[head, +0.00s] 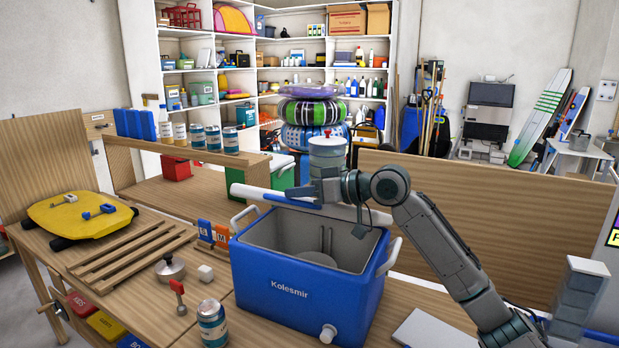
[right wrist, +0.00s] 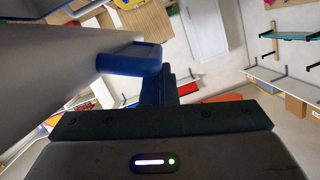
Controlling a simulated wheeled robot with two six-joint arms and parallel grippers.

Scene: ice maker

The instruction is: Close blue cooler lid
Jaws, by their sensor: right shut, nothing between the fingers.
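The blue cooler (head: 290,285) stands on the wooden table, labelled "Kolesmir", with its top open and its grey inside empty as far as I see. Its lid (head: 250,193), white with a blue edge, is raised at the cooler's back side, seen nearly edge-on. My right gripper (head: 303,192) is shut and empty at the lid, overlapping it in the head view and hiding part of it. In the right wrist view the lid (right wrist: 55,70) fills the left side, close to my right gripper (right wrist: 170,88). I cannot tell whether they touch. My left gripper is not in view.
A can (head: 212,325), a red-handled tool (head: 179,296) and a lidded pot (head: 170,269) stand left of the cooler. A wooden rack (head: 130,262) lies farther left. Stacked rings (head: 313,112) stand behind the gripper. A wooden panel (head: 490,225) rises behind the arm.

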